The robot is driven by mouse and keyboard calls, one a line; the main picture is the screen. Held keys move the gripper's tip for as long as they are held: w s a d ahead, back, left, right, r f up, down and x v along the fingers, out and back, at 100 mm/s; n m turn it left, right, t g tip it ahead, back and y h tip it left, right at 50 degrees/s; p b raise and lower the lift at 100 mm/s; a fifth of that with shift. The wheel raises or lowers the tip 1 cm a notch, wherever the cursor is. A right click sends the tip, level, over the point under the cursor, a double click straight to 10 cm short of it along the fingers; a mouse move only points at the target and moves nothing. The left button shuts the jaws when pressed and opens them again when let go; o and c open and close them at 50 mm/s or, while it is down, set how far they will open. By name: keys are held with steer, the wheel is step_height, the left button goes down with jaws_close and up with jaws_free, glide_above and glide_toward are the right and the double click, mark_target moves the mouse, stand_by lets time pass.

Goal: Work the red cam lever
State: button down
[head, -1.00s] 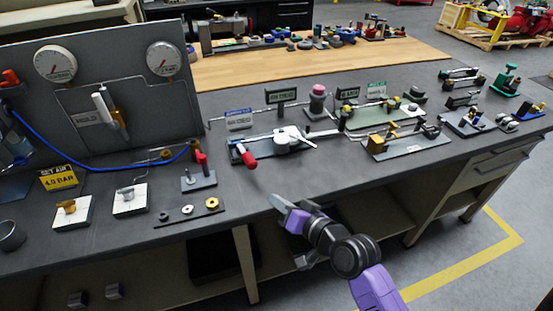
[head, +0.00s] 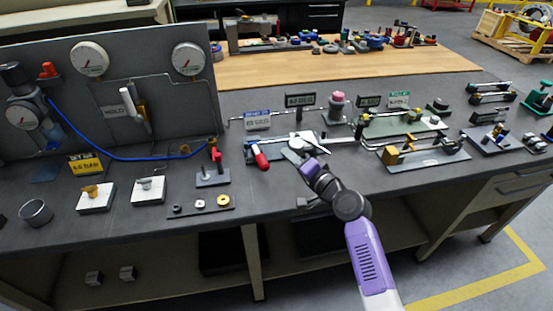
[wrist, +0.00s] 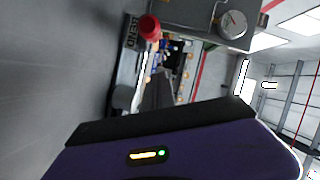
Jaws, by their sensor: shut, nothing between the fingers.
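A red-gripped lever (head: 261,158) sticks out toward me from the left end of a flat fixture (head: 252,146) in the middle of the bench. A smaller red upright lever (head: 216,158) stands on a grey block to its left; I cannot tell by shape which is the cam lever. In the wrist view a round red end (wrist: 150,28) shows beyond the dark fingers (wrist: 158,92).
A panel (head: 110,125) with gauges and a blue hose stands at the left. A brass-fitted fixture (head: 428,155) stands right of my arm. The bench front between is bare.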

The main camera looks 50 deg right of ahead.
mark_target(269, 167)
steer(key=shift+w+a+f+p, duration=0.2)
steer(key=shift+w+a+f, duration=0.15)
steer(key=shift+a, duration=0.2)
steer(key=shift+w+a+f+p, duration=0.15)
steer(key=shift+w+a+f, duration=0.15)
steer(key=shift+w+a, duration=0.15)
steer(key=shift+w+a+f+p, duration=0.2)
steer(key=shift+w+a+f, duration=0.1)
steer(key=shift+a, duration=0.3)
steer(key=shift+w+a+f, duration=0.1)
steer(key=shift+w+a, duration=0.05)
steer(key=shift+a, duration=0.35)
steer(key=shift+w+a+f, duration=0.1)
steer(key=shift+w+a, duration=0.05)
steer(key=shift+a, duration=0.45)
